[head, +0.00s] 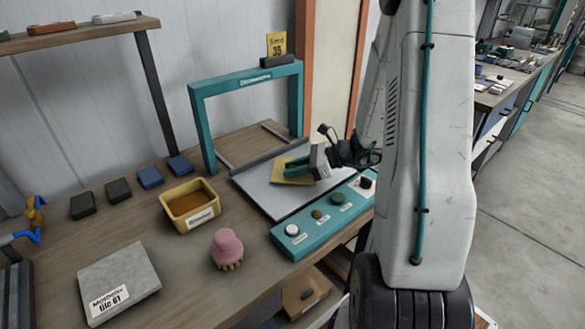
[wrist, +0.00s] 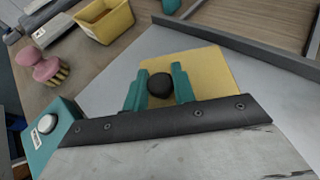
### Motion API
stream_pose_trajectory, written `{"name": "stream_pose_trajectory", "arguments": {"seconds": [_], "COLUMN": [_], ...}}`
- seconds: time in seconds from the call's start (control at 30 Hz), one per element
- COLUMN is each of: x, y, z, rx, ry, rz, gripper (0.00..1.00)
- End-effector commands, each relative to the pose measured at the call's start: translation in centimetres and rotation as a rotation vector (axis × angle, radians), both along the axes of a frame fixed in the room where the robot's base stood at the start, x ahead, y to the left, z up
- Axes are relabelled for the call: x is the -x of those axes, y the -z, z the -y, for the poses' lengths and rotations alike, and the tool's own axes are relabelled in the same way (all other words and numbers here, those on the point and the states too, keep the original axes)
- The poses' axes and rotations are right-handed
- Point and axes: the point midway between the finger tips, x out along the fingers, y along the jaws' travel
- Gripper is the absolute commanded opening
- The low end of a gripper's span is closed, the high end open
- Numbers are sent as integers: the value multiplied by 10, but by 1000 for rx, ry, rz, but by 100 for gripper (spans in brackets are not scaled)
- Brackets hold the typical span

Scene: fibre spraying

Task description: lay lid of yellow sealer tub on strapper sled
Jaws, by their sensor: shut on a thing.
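The yellow tub (head: 189,207) stands open on the bench, with brown sealer inside and a label on its front. My gripper (head: 300,166) is at the lid. In the wrist view my teal fingers (wrist: 159,88) are shut on the black knob (wrist: 160,86) of the lid (wrist: 213,68). The lid looks flat and very close to the sled plate (wrist: 275,95); I cannot tell whether it touches. The tub also shows in the wrist view (wrist: 106,24).
A teal control panel (head: 322,221) with buttons lies in front of the sled. A pink-handled brush (head: 227,248), a grey tile (head: 119,282) and several dark and blue blocks (head: 151,177) are on the bench. The teal arch (head: 199,130) spans the sled's back.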

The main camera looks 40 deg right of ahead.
Motion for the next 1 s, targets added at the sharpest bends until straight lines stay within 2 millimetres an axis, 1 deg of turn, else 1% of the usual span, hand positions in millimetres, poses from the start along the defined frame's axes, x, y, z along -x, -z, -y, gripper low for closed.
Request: {"name": "stream_pose_trajectory", "arguments": {"seconds": [0.27, 0.3, 0.33, 0.37, 0.6, 0.7, 0.87, 1.0], "x": [0, -1, -1, -1, -1, -1, 14, 34], "y": [3, 2, 2, 2, 2, -2, -10, -22], "z": [-1, -2, -2, -2, -2, -2, 15, 37], "rx": [0, 1, 1, 1, 1, 1, 2, 3], "ry": [-1, -3, -3, -3, -3, -3, 3, 4], "rz": [0, 1, 1, 1, 1, 1, 2, 1], "gripper": [3, 37, 46, 48, 48, 48, 48, 48]}}
